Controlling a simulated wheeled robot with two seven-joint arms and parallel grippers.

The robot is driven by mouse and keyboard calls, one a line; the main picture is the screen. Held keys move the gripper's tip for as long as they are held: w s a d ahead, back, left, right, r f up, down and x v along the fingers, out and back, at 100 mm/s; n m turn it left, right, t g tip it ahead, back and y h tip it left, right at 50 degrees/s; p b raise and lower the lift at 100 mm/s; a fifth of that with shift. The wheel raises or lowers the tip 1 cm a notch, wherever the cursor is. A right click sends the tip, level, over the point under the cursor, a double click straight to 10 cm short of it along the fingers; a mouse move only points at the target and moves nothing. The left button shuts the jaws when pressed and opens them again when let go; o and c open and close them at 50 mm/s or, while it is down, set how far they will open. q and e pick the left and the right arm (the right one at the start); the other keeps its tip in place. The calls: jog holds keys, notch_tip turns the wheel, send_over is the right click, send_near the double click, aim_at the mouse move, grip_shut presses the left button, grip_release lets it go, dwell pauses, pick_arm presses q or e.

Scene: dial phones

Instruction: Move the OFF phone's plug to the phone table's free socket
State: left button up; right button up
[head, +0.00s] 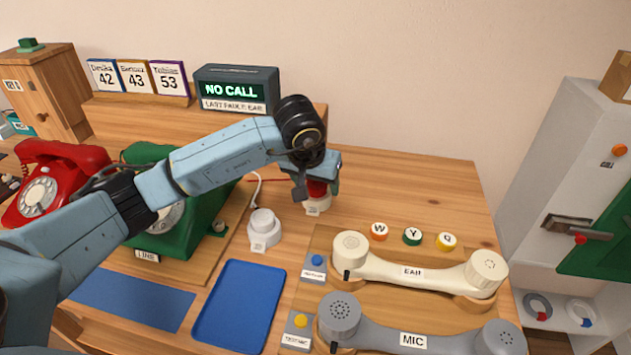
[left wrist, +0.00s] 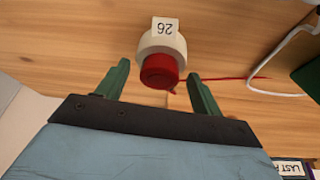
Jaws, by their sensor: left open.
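A red plug (head: 317,187) sits in a white round socket (head: 318,206) with a small label, on the wooden table. My left gripper (head: 314,193) is over it. In the left wrist view the open green fingers (left wrist: 158,78) are on either side of the red plug (left wrist: 160,70), with gaps visible. The socket (left wrist: 162,42) there carries a label that looks like 26, upside down. A thin red cord runs from the plug. A second white socket (head: 264,231) has a white top and white cord, apparently a white plug. The red phone (head: 62,180) and green phone (head: 208,205) stand left.
A NO CALL display box (head: 237,90) and number cards (head: 137,77) stand behind. A blue tray (head: 238,307) lies in front; a cream handset (head: 415,277) and grey handset (head: 415,330) lie front right. The table's back right is clear.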

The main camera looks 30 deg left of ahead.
notch_tip(320, 180, up, 4)
jog(key=w, duration=0.2)
pick_arm(q)
jog(key=shift+s+r, duration=0.1)
jog(key=shift+r, duration=0.4)
jog(key=p+v, duration=0.2)
jog(key=v, duration=1)
jog(key=shift+s+p, duration=0.2)
jog(key=shift+p, duration=0.2)
pick_arm(e)
jog(key=s+f, duration=0.5)
jog(key=shift+d+f, duration=0.25)
pick_arm(q)
jog(key=shift+r, duration=0.2)
